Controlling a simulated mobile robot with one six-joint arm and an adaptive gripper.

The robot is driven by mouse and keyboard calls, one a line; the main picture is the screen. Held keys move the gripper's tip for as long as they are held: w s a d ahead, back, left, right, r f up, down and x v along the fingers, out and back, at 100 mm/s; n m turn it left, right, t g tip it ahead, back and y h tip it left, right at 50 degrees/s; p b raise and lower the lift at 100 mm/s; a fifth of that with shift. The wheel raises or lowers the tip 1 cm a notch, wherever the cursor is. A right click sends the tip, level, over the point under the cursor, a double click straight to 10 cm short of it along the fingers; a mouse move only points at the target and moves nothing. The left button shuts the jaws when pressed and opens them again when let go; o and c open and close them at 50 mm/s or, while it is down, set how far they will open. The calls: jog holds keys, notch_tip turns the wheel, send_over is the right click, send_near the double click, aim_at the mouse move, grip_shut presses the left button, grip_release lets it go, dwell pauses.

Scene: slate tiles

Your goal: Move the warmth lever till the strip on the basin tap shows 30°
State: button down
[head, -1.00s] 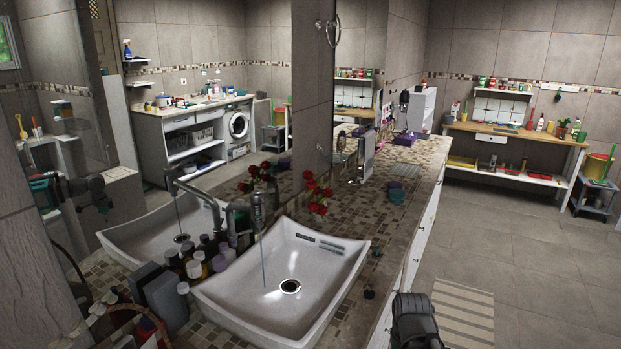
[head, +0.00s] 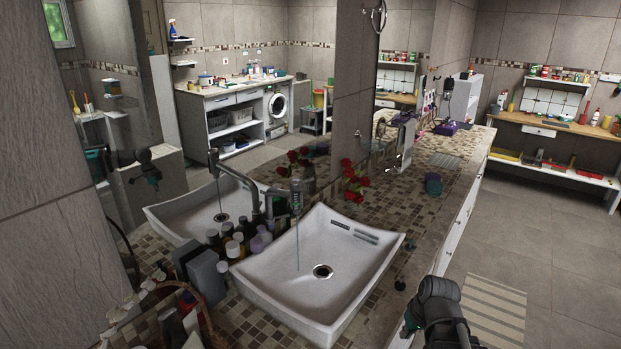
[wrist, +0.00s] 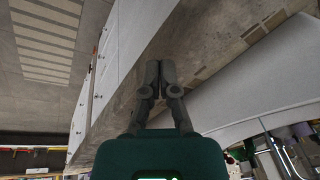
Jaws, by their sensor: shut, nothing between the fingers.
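The basin tap (head: 296,203) stands at the back left edge of the white basin (head: 375,262). A thin stream of water falls from it into the basin. The strip and the warmth lever are too small to read or tell apart here. My gripper (wrist: 159,68) is shut and empty in the wrist view, with its fingers together over the counter's front edge. In the head view my arm is at the lower right, to the right of the basin and well apart from the tap. The basin also shows at the right of the wrist view (wrist: 270,95).
Several bottles (head: 240,245) and grey boxes (head: 207,275) crowd the basin's left side. Red roses (head: 354,180) stand behind it. A mirror on the left reflects the basin and tap. The tiled counter (head: 440,190) has bare room farther back. A striped mat (head: 492,310) lies on the floor.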

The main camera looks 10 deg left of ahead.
aim_at(310, 180)
jog(key=w+a+r+n+t+y+p, duration=0.2)
jog(key=w+a+r+t+y+p, duration=0.1)
jog(key=r, duration=0.7)
jog(key=w+a+r+n+t+y+p, duration=0.2)
jog(key=w+a+r+t+y+p, duration=0.1)
jog(key=w+a+r+p, duration=0.2)
jog(key=w+a+r+n+t+y+p, duration=0.3)
jog(key=a+r+p, duration=0.5)
jog(key=r, duration=0.8)
jog(key=shift+w+a+r+y, duration=0.35)
jog(key=shift+w+a, duration=0.5)
jog(key=shift+a, duration=0.25)
jog(key=b+x, duration=0.2)
jog(key=x, duration=1.2)
jog(key=shift+f+b, duration=0.15)
jog(key=shift+b, duration=0.25)
